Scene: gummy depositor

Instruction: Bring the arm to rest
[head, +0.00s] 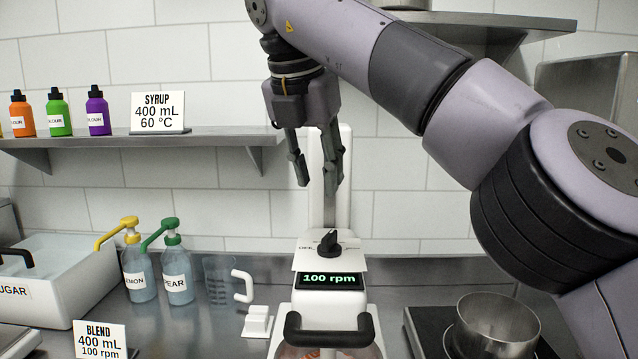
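My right arm comes in from the right and reaches across the upper part of the head view. Its gripper (316,170) hangs pointing down, with its two fingers apart and nothing between them. It is above the dark knob (328,243) of the white blending machine (331,262), in front of the machine's upright column, and apart from the knob. The machine's display (331,279) reads 100 rpm. My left gripper does not show.
A metal pot (495,328) stands on a dark hot plate (425,335) at lower right, under my arm. Pump bottles (139,275) and a clear measuring jug (220,280) stand left of the machine. A wall shelf (150,137) holds small colour bottles and a syrup sign (160,112).

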